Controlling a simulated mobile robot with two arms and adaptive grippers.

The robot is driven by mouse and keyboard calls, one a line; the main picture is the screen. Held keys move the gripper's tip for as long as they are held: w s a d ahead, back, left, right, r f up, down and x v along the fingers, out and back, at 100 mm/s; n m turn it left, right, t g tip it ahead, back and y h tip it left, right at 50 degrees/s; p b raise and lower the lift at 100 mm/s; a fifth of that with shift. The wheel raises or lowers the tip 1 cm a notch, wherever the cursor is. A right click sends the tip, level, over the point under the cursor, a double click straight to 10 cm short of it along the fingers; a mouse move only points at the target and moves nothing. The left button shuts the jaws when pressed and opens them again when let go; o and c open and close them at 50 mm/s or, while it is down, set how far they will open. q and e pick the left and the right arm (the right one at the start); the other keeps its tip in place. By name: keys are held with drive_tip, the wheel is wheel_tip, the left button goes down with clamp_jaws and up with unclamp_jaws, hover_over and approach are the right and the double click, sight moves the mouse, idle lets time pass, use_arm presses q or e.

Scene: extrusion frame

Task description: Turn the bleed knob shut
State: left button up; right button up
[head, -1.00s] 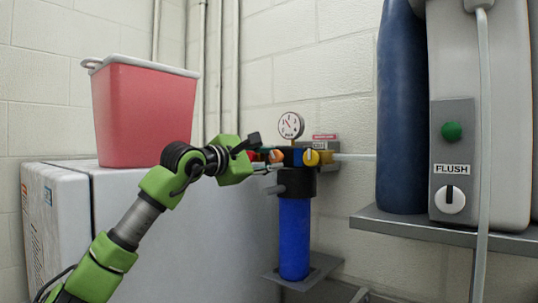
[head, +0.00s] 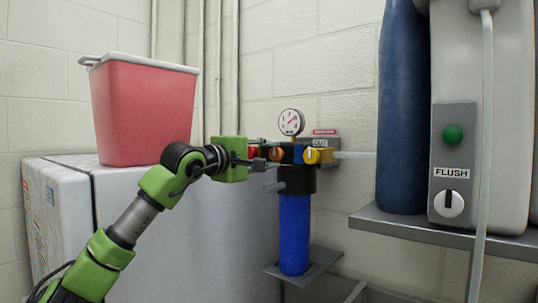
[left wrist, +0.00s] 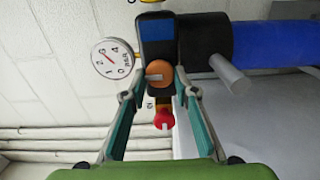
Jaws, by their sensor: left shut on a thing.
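A manifold (head: 298,155) on the wall carries red (head: 252,152), orange (head: 277,154) and yellow (head: 312,156) knobs. No readable label shows which one is the bleed knob. My left gripper (head: 262,163) reaches in from the left. In the left wrist view its fingertips (left wrist: 160,84) stand either side of the orange knob (left wrist: 158,74) and are shut on it. The knob's pale pointer shows between the fingers. The red knob (left wrist: 164,118) shows lower, between the fingers and apart from them. My right gripper is not in view.
A round gauge (head: 291,122) sits above the manifold and a blue filter bowl (head: 294,235) hangs below. A red bin (head: 145,112) stands on the white cabinet (head: 125,215). At right, a shelf (head: 440,228) bears a dark blue cylinder (head: 403,110) and a grey FLUSH unit (head: 470,100).

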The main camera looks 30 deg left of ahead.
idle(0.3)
use_arm(q)
drive_tip(key=o, duration=1.1)
drive_tip(key=shift+d, duration=0.1)
drive_tip(key=shift+c, duration=0.2)
drive_tip(key=s, duration=1.2)
drive_tip(key=shift+a, duration=0.45)
drive_tip(key=shift+f, duration=0.1)
